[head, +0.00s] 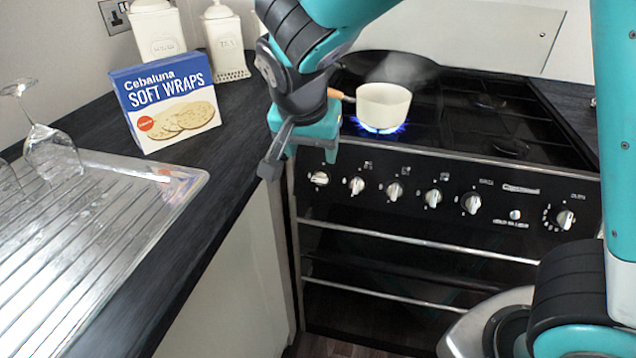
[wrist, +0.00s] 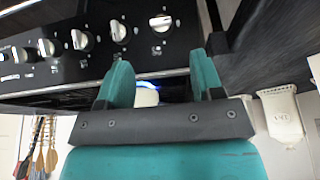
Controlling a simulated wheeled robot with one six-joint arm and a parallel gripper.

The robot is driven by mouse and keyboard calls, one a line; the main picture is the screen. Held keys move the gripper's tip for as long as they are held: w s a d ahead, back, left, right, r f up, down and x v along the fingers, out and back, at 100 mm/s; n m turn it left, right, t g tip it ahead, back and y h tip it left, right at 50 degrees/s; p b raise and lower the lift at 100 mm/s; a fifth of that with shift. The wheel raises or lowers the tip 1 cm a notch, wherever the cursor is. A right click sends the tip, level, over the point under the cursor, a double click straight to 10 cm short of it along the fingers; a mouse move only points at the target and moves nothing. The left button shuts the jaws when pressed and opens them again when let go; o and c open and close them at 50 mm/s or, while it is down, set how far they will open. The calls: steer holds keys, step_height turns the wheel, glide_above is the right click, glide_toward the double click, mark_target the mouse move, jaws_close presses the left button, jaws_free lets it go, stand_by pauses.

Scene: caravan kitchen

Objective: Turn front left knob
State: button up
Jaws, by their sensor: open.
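The black stove front (head: 420,222) carries a row of silver knobs. The leftmost knob (head: 320,178) sits just below and right of my gripper (head: 300,158); in the wrist view that end knob (wrist: 160,22) is beyond the fingers. The second knob (head: 356,185) is to its right. The leftmost knob looks turned differently from its neighbours. My gripper is open and empty, apart from the knobs, with both teal fingers showing in the wrist view (wrist: 162,85). A blue flame (head: 381,128) burns under a cream saucepan (head: 384,106) at the front left burner.
A Soft Wraps box (head: 165,100) stands on the dark counter (head: 225,150), left of my gripper. A metal draining board (head: 90,240) with glasses lies further left. An oven rail (head: 420,245) runs below the knobs. The space before the stove is free.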

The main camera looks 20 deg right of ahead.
mark_target(320, 182)
steer(key=x, duration=1.1)
steer(key=shift+f+b, duration=0.3)
steer(key=shift+b, duration=0.1)
steer(key=c, duration=0.9)
steer(key=shift+r+p, duration=0.1)
steer(key=shift+p, duration=0.3)
steer(key=shift+r+n+g+h+p, duration=0.1)
steer(key=shift+n+g+h+p, duration=0.5)
steer(key=shift+p, duration=0.5)
steer(key=shift+w+n+g+h+p, duration=0.1)
steer(key=shift+n+g+h+p, duration=0.3)
steer(key=shift+n+h+p, duration=1)
steer(key=shift+f+p, duration=0.2)
steer(key=shift+p, duration=0.15)
